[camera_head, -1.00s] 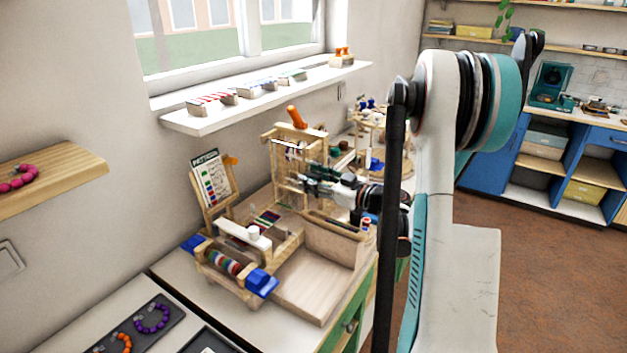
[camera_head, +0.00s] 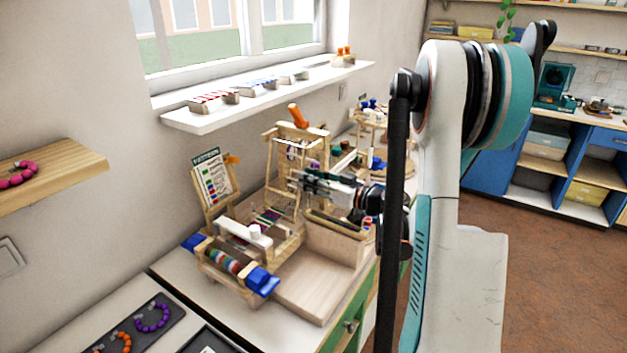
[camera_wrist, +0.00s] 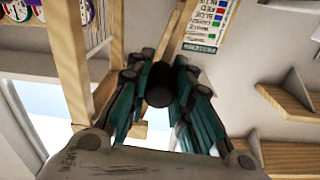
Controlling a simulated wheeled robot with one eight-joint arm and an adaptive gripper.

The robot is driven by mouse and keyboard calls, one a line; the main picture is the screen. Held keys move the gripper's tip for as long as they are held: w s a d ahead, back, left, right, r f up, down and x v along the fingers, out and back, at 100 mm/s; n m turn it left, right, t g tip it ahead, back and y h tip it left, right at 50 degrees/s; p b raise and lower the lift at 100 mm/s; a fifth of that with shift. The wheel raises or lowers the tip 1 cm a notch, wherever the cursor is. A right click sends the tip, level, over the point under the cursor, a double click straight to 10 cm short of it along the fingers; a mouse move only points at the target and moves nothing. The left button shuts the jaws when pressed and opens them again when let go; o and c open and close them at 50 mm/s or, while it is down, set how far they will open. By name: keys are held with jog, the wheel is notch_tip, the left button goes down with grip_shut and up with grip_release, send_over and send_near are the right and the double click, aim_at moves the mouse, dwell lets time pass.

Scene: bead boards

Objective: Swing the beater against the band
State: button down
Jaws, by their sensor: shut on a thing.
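The wooden loom frame (camera_head: 272,160) stands on the bench below the window, with an orange handle (camera_head: 297,116) on top. Coloured warp threads of the band (camera_head: 268,217) run from it towards the front roller (camera_head: 226,260). My gripper (camera_head: 296,178) is at the loom frame, reaching in from the right. In the wrist view my gripper (camera_wrist: 160,98) is closed around a dark rounded end (camera_wrist: 160,84), which looks like the beater's grip. A wooden post (camera_wrist: 66,60) is beside the fingers. The rest of the beater is largely hidden, and its contact with the band cannot be told.
A pattern card (camera_head: 211,178) on a stand is left of the loom. An open wooden tray (camera_head: 318,280) lies in front. The window sill (camera_head: 200,118) carries small bundles. Blue knobs (camera_head: 262,282) end the front roller. Bead trays (camera_head: 140,322) lie at lower left.

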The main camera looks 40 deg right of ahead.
jog(key=shift+a+m, duration=0.15)
jog(key=shift+m, duration=0.35)
